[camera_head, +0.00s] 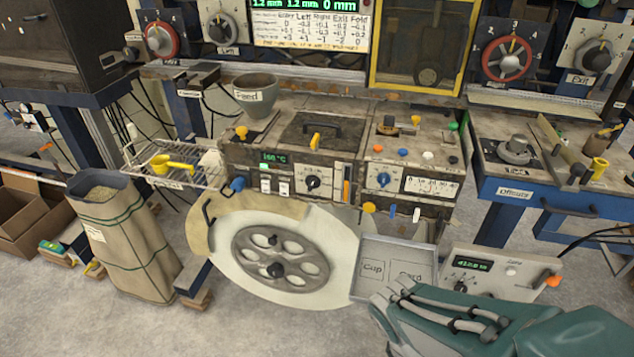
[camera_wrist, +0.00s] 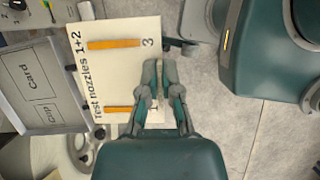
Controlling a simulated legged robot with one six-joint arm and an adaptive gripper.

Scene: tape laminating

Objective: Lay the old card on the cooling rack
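The old card (camera_wrist: 120,70) is a cream sheet with two orange strips and the words "Test nozzles 1+2". It shows in the wrist view, apparently gripped near its lower right side. My gripper (camera_wrist: 160,90) seems shut on it, with its fingers covering part of that side. The card hangs over the floor and partly overlaps the tray. Neither the card nor the fingertips can be made out in the head view. The cooling rack (camera_head: 205,180) is a wire shelf on the left of the machine in the head view, far from my arm at lower right.
A yellow scoop (camera_head: 172,163) lies on the rack, with a pale object (camera_head: 213,160) at its right end. A tray (camera_head: 395,262) marked "Cup" and "Card" stands low at the machine's front.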

